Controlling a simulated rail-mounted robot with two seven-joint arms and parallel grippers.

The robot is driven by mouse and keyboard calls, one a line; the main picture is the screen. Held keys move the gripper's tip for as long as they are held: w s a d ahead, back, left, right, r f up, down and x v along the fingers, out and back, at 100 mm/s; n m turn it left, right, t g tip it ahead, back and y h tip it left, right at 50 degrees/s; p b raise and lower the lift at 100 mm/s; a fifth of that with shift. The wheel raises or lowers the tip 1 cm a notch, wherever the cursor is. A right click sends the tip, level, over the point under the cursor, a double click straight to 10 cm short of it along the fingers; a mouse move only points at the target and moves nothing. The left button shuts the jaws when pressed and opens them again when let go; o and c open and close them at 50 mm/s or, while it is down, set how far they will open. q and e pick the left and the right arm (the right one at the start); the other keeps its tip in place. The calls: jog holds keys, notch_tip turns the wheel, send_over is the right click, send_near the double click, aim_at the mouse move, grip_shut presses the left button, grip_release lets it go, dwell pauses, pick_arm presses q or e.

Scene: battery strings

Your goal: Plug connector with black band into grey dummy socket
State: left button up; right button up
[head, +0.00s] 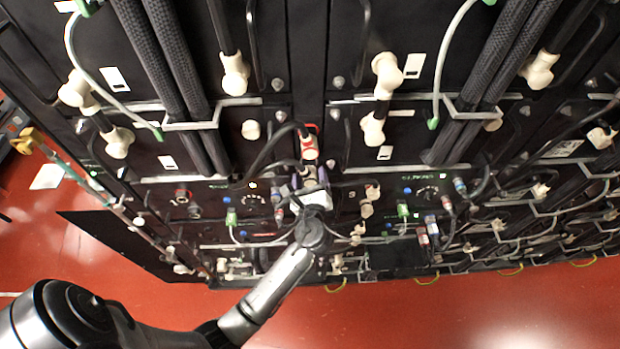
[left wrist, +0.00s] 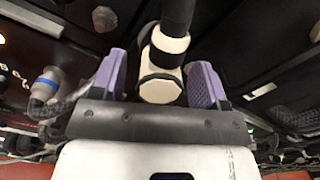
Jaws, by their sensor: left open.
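In the left wrist view a cream connector with a thin black band (left wrist: 161,84) hangs on a thick black cable. My left gripper (left wrist: 157,68) is open, with one purple finger pad on each side of this connector. A gap shows on the left side; the right pad is closer. In the head view my left gripper (head: 306,178) is at the middle of the rack front, just below a white connector with a red ring (head: 309,149). The black band cannot be made out there. I cannot tell which fitting is the grey dummy socket. My right gripper is not in view.
Black battery cabinets carry thick braided cables (head: 170,60) and cream elbow connectors (head: 235,75). Green plugs (head: 403,211) and red-ringed plugs (head: 423,238) sit close by on both sides. A blue-banded grey connector (left wrist: 46,84) shows at left in the wrist view. The red floor (head: 400,315) is clear.

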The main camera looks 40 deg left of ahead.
pick_arm(q)
jog(key=shift+s, duration=0.1)
jog(key=v, duration=1.3)
jog(key=shift+s+d+p, duration=0.25)
jog(key=shift+p, duration=0.1)
jog(key=s+a+f+n+g+h, duration=0.4)
jog(key=s+f+n+g+h, duration=0.25)
jog(key=s+n, duration=0.5)
jog(key=s+d+f+n+g+h, duration=0.1)
jog(key=s+d+n+g+h, duration=0.1)
jog(key=s+d+n+h, duration=0.3)
jog(key=shift+s+f+n+h, duration=0.3)
jog(key=shift+s+n+h, duration=0.55)
jog(key=shift+s+n, duration=0.85)
jog(key=shift+w+d+g, duration=0.15)
jog(key=shift+g, duration=0.1)
